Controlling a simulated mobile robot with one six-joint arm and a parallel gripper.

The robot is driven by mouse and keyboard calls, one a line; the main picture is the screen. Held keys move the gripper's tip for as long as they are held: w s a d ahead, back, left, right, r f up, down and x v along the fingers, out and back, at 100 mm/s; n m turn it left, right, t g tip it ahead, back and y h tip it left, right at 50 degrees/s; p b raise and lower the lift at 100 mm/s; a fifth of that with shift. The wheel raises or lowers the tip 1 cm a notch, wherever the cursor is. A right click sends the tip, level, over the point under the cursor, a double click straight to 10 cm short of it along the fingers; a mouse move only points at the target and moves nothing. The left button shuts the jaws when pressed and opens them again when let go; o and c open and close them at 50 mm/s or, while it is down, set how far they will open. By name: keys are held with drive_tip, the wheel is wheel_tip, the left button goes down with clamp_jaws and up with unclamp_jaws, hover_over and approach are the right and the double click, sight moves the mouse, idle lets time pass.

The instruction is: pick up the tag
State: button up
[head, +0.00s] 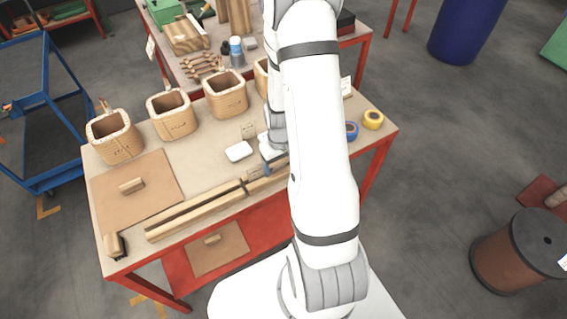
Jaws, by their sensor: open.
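A small beige card (248,130) with dark marks, which looks like a tag, lies on the red-framed table (205,150) behind a white rounded block (238,151). Another pale label (346,87) shows at the table's back right, beside my arm. I cannot tell for sure which one is the tag. My gripper (268,155) is low over the table, just right of the white block and in front of the beige card. My arm hides much of it. It is open, and I see nothing held in it.
Long wooden bars (195,213) lie along the front, beside a brown board (137,190). A blue cart (47,115) stands at left.

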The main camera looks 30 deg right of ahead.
drive_tip(key=shift+f, duration=0.2)
drive_tip(key=shift+c, duration=0.3)
drive_tip(key=c, duration=1)
drive_tip(key=shift+o, duration=0.2)
drive_tip(key=shift+r, duration=0.1)
